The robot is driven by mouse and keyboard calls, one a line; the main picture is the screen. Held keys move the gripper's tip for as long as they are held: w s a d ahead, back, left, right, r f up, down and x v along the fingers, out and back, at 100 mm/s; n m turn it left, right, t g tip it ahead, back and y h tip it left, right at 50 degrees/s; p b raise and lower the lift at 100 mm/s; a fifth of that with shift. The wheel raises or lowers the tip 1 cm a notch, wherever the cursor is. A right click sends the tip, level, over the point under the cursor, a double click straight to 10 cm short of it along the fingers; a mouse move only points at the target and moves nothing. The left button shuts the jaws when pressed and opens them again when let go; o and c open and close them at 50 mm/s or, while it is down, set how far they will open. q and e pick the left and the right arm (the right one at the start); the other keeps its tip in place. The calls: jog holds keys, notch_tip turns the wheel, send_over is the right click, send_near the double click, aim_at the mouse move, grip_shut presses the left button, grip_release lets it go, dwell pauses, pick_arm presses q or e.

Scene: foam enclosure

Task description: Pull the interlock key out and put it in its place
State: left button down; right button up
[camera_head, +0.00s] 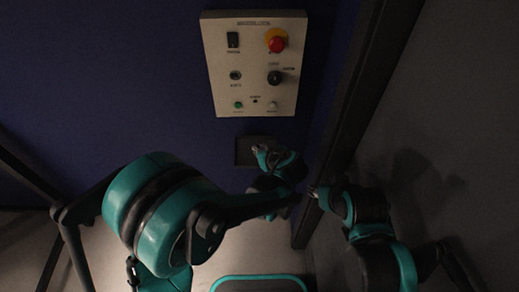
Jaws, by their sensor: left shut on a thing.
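The control panel (222,50) is a pale plate on the dark blue wall. Its round keyed switch (235,75) is at the left, and I make out no key standing in it. A small dark box (244,150) is on the wall just below the panel. My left gripper (262,152) is in front of this box's right part, shut on the interlock key. The key itself is too small and dark to make out, and I cannot tell whether it touches the box. My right gripper (315,191) is lower right, away from the panel; its jaws are unclear.
The panel also carries a black rocker switch (233,40), a red stop button (277,44) on a yellow ring, a black selector knob (274,77) and a green button (238,105). A dark frame post (348,120) stands close to the right of the panel.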

pick_arm(q)
jog(key=shift+f, duration=0.1)
jog(key=c, duration=1.6)
grip_release()
notch_tip(320, 180, up, 10)
jog(key=s+a+m+h, duration=0.1)
jog(key=s+a, duration=0.5)
jog(key=s+a+f+m+g+h, duration=0.1)
jog(key=s+a+m, duration=0.1)
jog(key=s+a, duration=0.4)
jog(key=s+a+f+m+g+h, duration=0.1)
jog(key=s+a+h, duration=0.1)
jog(key=s+a, duration=0.5)
jog(key=shift+s+f+m, duration=0.1)
jog(key=shift+s+m, duration=0.2)
jog(key=shift+s, duration=0.05)
